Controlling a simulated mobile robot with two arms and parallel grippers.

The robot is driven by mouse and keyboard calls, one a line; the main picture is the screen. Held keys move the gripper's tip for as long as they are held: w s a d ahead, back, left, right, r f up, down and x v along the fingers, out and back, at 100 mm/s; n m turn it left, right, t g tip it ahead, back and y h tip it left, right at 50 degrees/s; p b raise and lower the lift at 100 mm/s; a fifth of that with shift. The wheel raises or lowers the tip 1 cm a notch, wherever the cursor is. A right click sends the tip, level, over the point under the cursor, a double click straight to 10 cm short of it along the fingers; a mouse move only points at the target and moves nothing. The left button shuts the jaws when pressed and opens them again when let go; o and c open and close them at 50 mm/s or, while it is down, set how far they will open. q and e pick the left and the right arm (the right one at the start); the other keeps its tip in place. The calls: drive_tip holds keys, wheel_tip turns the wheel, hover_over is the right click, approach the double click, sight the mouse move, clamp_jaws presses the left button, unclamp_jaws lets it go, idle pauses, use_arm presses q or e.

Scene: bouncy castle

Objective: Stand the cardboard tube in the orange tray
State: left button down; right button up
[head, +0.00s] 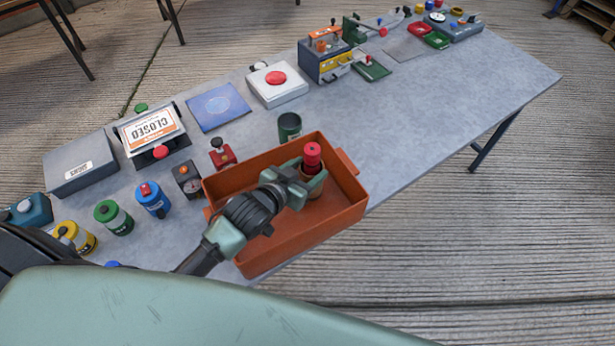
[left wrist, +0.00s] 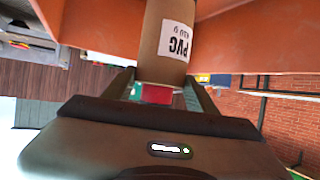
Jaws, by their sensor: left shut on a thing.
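The cardboard tube (head: 311,181) is brown with a red end on top and stands about upright over the inside of the orange tray (head: 318,232). My left gripper (head: 308,183) is shut on the tube near its red end. In the left wrist view the tube (left wrist: 165,45) shows a white label with upside-down print, between the fingers (left wrist: 160,92), and orange tray walls (left wrist: 100,22) lie around it. The tube's lower end is hidden, so I cannot tell whether it touches the tray floor. My right gripper is not in view.
A dark green cup (head: 289,126) stands just behind the tray. A red-based device (head: 222,154), a small dark gauge box (head: 187,180) and several coloured canisters, one blue (head: 153,199), stand left of it. The table (head: 420,130) is clear to the tray's right.

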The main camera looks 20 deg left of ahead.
sight(306, 181)
use_arm(q)
drive_tip(key=shift+f, duration=1.9)
drive_tip(key=shift+c, duration=2.3)
unclamp_jaws()
drive_tip(key=shift+f, duration=0.1)
drive_tip(key=shift+r, duration=0.2)
drive_tip(key=shift+s, duration=0.4)
drive_tip(key=b+v, duration=0.1)
drive_tip(key=v, duration=1)
drive_tip(key=shift+r, duration=0.15)
